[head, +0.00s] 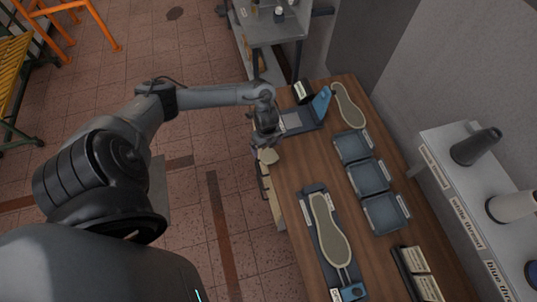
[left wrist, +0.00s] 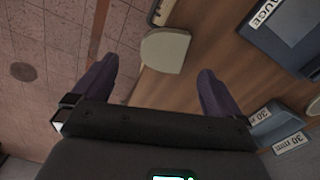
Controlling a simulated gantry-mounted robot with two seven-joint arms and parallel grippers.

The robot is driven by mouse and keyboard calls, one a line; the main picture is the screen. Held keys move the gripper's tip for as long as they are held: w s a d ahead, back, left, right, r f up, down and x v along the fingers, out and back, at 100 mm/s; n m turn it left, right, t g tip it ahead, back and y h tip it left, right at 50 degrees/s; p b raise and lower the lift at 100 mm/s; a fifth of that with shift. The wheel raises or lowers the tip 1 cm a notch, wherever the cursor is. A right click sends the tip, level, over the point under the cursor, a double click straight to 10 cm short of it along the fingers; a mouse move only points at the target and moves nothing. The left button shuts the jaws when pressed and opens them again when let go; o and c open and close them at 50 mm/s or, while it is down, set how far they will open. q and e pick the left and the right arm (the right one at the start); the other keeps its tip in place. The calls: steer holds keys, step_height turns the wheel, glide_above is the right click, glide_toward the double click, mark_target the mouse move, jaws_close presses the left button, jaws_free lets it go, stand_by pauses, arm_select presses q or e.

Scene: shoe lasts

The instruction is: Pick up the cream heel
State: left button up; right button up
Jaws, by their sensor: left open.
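The cream heel (head: 269,156) is a small rounded pale block at the left edge of the wooden table, just below my left gripper (head: 264,138) in the head view. In the left wrist view the heel (left wrist: 165,51) lies ahead of my left gripper (left wrist: 156,78), roughly midway across the gap between its two dark fingers. The fingers are spread apart and nothing is held. Whether the fingertips are level with the heel is hard to tell. My right gripper is in neither view.
The wooden table (head: 288,178) carries a blue-grey gauge (head: 316,112) just right of the gripper. Blue trays (head: 368,178) line its right side. A sole-shaped piece (head: 330,228) lies on a dark board in front, and another (head: 347,105) lies at the back. Open floor lies left.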

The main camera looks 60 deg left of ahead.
mark_target(268, 155)
arm_select(q)
steer(key=shift+w+d+f, duration=0.15)
steer(key=shift+w+f, duration=0.05)
steer(key=shift+f, duration=0.8)
steer(key=shift+w+f, duration=0.1)
steer(key=shift+f, duration=2.7)
steer(key=shift+c, duration=0.3)
steer(key=c, duration=1.2)
steer(key=shift+o, duration=0.2)
steer(key=shift+r, duration=0.1)
